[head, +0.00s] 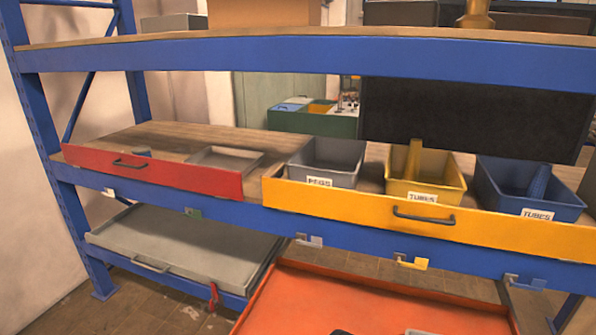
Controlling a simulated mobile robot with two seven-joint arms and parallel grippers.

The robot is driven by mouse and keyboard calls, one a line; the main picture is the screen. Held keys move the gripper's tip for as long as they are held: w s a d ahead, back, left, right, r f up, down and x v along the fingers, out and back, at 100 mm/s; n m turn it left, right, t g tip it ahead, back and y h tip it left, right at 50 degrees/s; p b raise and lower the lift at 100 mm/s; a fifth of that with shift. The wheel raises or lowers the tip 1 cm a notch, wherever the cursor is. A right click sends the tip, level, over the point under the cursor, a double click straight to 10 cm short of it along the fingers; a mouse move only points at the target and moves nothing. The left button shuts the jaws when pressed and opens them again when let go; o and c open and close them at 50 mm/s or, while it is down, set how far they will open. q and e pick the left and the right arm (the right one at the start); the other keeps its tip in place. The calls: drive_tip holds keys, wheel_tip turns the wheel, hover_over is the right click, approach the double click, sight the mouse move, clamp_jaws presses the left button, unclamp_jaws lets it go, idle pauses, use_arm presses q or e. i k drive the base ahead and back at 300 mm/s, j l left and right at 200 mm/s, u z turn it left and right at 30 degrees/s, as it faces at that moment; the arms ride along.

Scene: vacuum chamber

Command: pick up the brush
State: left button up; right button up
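I cannot make out a brush in the head view. Neither of my grippers can be made out in this view. A yellow-fronted drawer (350,203) on the middle shelf holds a grey bin (318,181) labelled PEGS, a yellow bin (425,197) labelled TUBES and a blue bin (530,212) labelled TUBES. A yellow tube (413,158) stands in the yellow bin and a blue tube (539,183) leans in the blue bin. A red-fronted drawer (190,177) at the left holds a shallow grey tray (226,158) and a small dark blue item (143,153), too small to identify.
The blue-framed rack (300,55) spans the view. Below are a grey drawer (180,250) and an orange tray (350,300), with small dark and grey shapes cut off at its bottom edge. A box (262,13) and a brass-coloured object (475,15) stand on the top shelf.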

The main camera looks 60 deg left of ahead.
sight(276, 170)
drive_tip(key=k+j+z, duration=0.4)
drive_tip(key=j, duration=0.25)
drive_tip(key=j+z, duration=0.2)
drive_tip(key=k+j+z, duration=0.25)
drive_tip(key=k+j, duration=0.5)
drive_tip(key=j, duration=0.15)
drive_tip(key=k+j, duration=0.7)
drive_tip(key=j, duration=0.05)
